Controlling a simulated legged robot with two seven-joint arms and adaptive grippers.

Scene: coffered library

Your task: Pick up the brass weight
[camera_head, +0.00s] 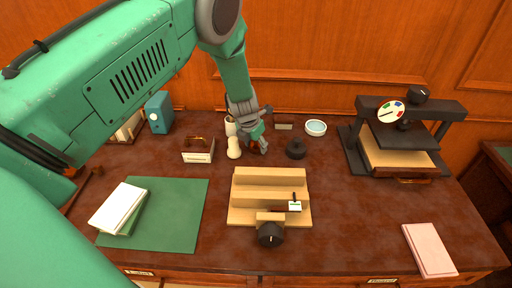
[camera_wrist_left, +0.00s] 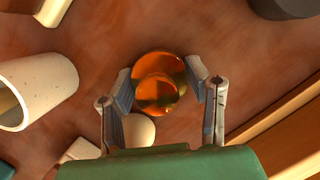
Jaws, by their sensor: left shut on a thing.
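The brass weight (camera_wrist_left: 168,66) is a shiny round orange-gold piece with a smaller round top, seen from above in the left wrist view. My left gripper (camera_wrist_left: 160,90) has one finger on each side of it and is shut on it. In the head view my left gripper (camera_head: 256,143) points down at the back middle of the desk, and its fingers hide most of the weight. I cannot tell whether the weight touches the desk. My right gripper is in neither view.
A white pestle-like piece (camera_head: 234,149) stands close left of the gripper, and a black round piece (camera_head: 296,149) stands to its right. A wooden fixture (camera_head: 241,215) lies in front. A black press (camera_head: 357,158) stands at right.

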